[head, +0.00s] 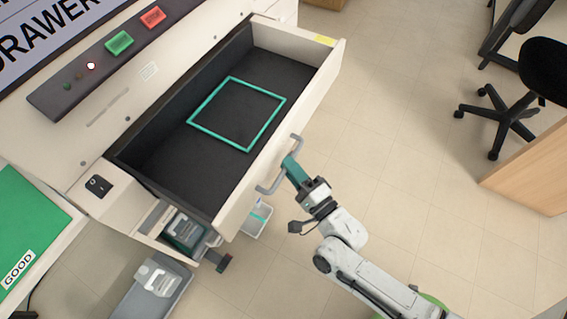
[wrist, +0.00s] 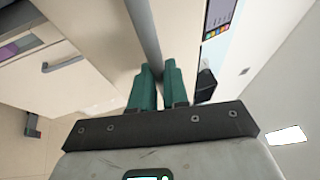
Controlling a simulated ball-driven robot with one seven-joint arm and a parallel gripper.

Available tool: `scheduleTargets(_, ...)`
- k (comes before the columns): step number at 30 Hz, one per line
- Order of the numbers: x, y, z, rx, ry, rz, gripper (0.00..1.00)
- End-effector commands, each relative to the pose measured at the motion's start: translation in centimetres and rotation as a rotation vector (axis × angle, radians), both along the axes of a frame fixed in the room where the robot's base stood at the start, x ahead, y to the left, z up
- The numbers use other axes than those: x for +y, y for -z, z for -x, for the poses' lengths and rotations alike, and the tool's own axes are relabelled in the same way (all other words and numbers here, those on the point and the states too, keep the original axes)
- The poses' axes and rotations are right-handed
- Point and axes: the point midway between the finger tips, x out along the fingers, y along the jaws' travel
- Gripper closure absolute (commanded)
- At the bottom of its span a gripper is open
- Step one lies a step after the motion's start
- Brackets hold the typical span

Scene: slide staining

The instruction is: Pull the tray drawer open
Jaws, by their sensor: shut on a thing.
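The tray drawer (head: 166,152) stands pulled out from the cream machine in the head view. Its dark inside is empty apart from a teal square outline (head: 204,104) on its floor. The grey bar handle (head: 268,188) is on the drawer's front face. My gripper (head: 291,163) is at the middle of the handle, its teal fingers shut on it. In the wrist view the fingers (wrist: 156,78) close on the grey handle bar (wrist: 146,38). The part of the bar between the fingertips is hidden.
A control strip with a green button (head: 119,42) and a red button (head: 153,17) sits on the machine. A green GOOD surface (head: 30,225) is at the left. A grey bin (head: 172,296) stands below. The floor to the right is clear up to a wooden desk (head: 530,170) and an office chair (head: 500,115).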

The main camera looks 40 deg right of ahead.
Motion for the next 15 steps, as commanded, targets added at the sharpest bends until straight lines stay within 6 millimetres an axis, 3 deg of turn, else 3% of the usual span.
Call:
scheduleTargets(8,0.06,0.11,0.03,0.003,-0.001,0.0,1.0)
scheduleTargets(9,0.06,0.11,0.03,0.003,-0.001,0.0,0.82)
scheduleTargets(15,0.04,0.07,0.0,0.002,0.0,0.0,0.62)
